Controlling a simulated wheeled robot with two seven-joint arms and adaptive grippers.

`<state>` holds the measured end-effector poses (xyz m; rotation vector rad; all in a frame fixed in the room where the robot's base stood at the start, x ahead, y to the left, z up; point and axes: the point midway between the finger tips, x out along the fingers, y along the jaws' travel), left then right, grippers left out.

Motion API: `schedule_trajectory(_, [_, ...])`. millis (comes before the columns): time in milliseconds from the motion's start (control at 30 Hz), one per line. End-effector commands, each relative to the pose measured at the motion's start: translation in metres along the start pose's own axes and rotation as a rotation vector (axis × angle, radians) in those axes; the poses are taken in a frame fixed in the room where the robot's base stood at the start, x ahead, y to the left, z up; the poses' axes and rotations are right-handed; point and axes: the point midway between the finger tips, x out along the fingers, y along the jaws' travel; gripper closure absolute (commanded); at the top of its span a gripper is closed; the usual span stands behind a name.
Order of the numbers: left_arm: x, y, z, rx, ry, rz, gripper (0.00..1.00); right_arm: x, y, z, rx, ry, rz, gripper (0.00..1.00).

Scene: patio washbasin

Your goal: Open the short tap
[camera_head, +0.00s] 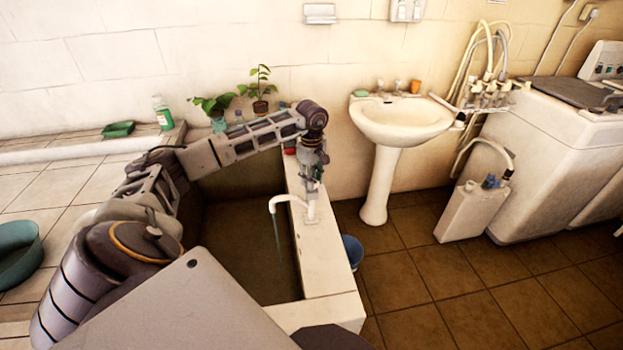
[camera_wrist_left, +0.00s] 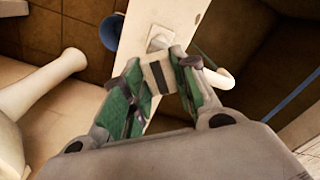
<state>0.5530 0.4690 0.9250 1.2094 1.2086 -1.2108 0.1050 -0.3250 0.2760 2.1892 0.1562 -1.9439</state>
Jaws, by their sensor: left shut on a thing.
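The short tap (camera_head: 287,200) is white with a curved spout and stands on the pale right-hand ledge of the deep basin (camera_head: 330,267). A thin bluish stream of water (camera_head: 278,236) falls from its spout into the basin. The spout (camera_wrist_left: 222,80) and the stream (camera_wrist_left: 290,97) also show in the left wrist view. My left gripper (camera_head: 312,184) points down over the top of the tap. In the left wrist view its green-padded fingers (camera_wrist_left: 158,72) are shut on the pale tap handle with a dark stripe (camera_wrist_left: 154,77). My right gripper is not in view.
A white pedestal sink (camera_head: 403,121) stands to the right by the wall. A blue bucket (camera_head: 352,251) is on the floor beside the ledge. Potted plants (camera_head: 262,88) and a green bottle (camera_head: 162,113) stand at the back. A washing machine (camera_head: 563,130) is at the far right.

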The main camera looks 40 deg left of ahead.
Motion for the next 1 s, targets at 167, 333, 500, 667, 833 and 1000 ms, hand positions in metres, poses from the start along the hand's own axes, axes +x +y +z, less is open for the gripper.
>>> schedule_trajectory(167, [-0.001, 0.001, 0.000, -0.137, 0.001, 0.002, 0.95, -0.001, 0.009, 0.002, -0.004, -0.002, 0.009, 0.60])
schedule_trajectory(333, [-0.001, 0.001, 0.000, -0.267, 0.001, 0.002, 0.95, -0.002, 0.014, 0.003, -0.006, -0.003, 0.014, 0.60])
schedule_trajectory(500, [-0.001, 0.001, 0.000, -0.399, 0.001, 0.002, 0.95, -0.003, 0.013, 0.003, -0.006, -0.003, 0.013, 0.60])
schedule_trajectory(667, [-0.001, 0.000, 0.000, -0.523, 0.001, 0.002, 0.95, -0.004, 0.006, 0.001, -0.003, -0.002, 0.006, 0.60])
schedule_trajectory(833, [-0.001, 0.000, 0.000, -0.653, 0.001, 0.001, 0.95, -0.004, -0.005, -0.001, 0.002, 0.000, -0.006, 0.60])
schedule_trajectory(1000, [-0.001, 0.001, -0.001, -0.766, 0.000, 0.002, 0.95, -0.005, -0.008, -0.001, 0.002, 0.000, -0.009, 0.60])
